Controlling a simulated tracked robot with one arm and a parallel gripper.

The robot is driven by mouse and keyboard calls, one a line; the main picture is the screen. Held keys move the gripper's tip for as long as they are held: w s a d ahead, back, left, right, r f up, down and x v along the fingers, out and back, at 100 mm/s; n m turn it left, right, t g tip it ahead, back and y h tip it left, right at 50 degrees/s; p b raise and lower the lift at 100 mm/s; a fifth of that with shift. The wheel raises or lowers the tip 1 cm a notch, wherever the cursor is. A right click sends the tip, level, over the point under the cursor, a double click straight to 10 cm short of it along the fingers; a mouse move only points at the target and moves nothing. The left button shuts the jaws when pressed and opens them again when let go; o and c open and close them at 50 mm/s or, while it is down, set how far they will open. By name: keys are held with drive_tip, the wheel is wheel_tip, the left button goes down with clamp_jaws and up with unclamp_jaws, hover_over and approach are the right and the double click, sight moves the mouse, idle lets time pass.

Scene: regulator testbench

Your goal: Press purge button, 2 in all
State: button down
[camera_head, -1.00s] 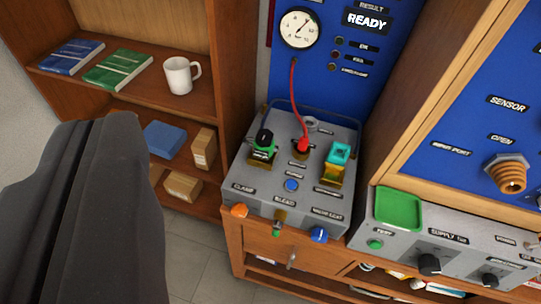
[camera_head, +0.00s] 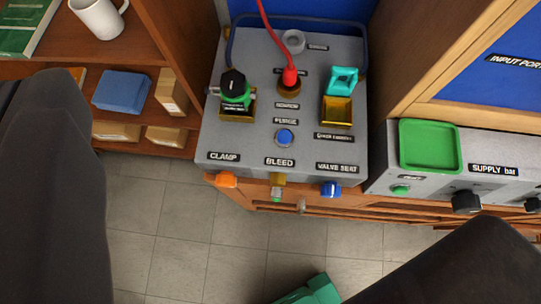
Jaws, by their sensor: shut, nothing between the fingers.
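The purge button (camera_head: 285,138) is a small round blue button on the sloped top of the grey test box (camera_head: 210,140). It sits just below the PURGE label (camera_head: 286,121) and above the BLEED label. Nothing covers it. My gripper is not in view, so I cannot see where it is relative to the button. I cannot tell from this view whether the button is pressed in.
Around the button are a green-and-black clamp (camera_head: 236,92), a red hose plug (camera_head: 290,77) and a teal part in a gold seat (camera_head: 340,110). Orange, gold and blue (camera_head: 331,189) knobs project in front. A green tray (camera_head: 430,147) lies right. Open floor (camera_head: 175,245) lies below.

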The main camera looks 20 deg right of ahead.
drive_tip(key=w+d+f+m+g+p, duration=0.1)
drive_tip(key=w+d+f+m+p, duration=0.1)
drive_tip(key=w+d+f, duration=0.35)
drive_tip(key=w+d+f+m+g+p, duration=0.1)
drive_tip(key=w+d+f+p, duration=0.1)
drive_tip(key=f, duration=0.6)
drive_tip(key=m+g+p, duration=0.2)
drive_tip(key=m+p, duration=0.1)
hover_over(287, 142)
wheel_tip(287, 142, down, 12)
drive_tip(key=shift+f, duration=0.25)
drive_tip(key=shift+f+b, duration=1.45)
drive_tip(key=shift+f, duration=2.95)
drive_tip(key=shift+f, duration=0.1)
drive_tip(key=shift+f+b, duration=0.25)
drive_tip(key=shift+b, duration=0.05)
